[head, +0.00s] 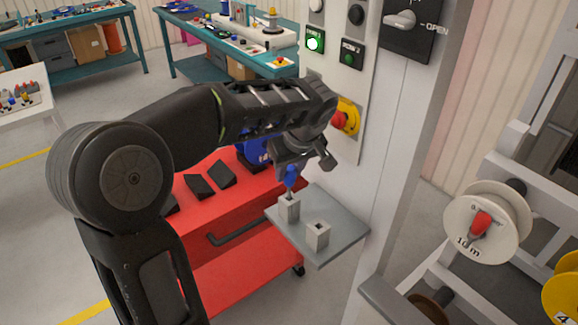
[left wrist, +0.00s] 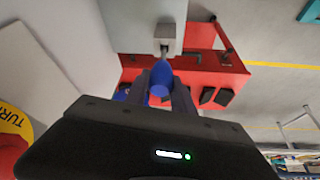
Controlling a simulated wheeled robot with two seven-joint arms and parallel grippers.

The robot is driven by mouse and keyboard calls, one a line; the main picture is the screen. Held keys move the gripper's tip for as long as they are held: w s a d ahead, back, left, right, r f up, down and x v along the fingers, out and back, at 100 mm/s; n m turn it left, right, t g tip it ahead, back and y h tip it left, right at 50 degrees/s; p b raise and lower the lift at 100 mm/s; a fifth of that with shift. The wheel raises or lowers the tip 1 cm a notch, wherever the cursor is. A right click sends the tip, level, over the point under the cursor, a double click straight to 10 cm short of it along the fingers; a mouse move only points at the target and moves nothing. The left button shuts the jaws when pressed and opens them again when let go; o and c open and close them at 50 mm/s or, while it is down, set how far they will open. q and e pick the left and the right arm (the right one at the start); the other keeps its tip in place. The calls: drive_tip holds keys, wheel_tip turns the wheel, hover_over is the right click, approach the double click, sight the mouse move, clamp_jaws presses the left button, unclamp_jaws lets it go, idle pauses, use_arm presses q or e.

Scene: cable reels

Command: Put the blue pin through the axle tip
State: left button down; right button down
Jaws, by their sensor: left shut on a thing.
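The blue pin (head: 291,178) has a blue head and a thin grey shaft. My left gripper (head: 293,163) points down and is shut on its head; this also shows in the left wrist view (left wrist: 161,78). The shaft stands upright over a small grey block (head: 289,210) on a grey shelf (head: 345,232). I cannot tell whether its lower end is inside the block or just above it. A white reel (head: 462,232) marked 10 m hangs at the right, with a red piece (head: 480,223) at its hub. The axle tip is not clearly made out. My right gripper is not in view.
A second grey block (head: 318,236) with a dark square hole stands on the shelf. A white panel (head: 390,130) with buttons and a red-and-yellow knob (head: 345,118) rises beside my gripper. A red cart (head: 240,235) is below. A yellow reel (head: 563,285) is at lower right.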

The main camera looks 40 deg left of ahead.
sight(289, 183)
use_arm(q)
drive_tip(key=shift+f, duration=0.5)
wheel_tip(289, 183, down, 3)
drive_tip(key=b, duration=0.4)
drive_tip(key=shift+f, duration=0.15)
drive_tip(key=c, duration=1)
unclamp_jaws()
drive_tip(key=v, duration=0.7)
drive_tip(key=shift+d+r+b, duration=0.15)
drive_tip(key=shift+r+b, duration=0.2)
drive_tip(key=shift+s+f, duration=0.1)
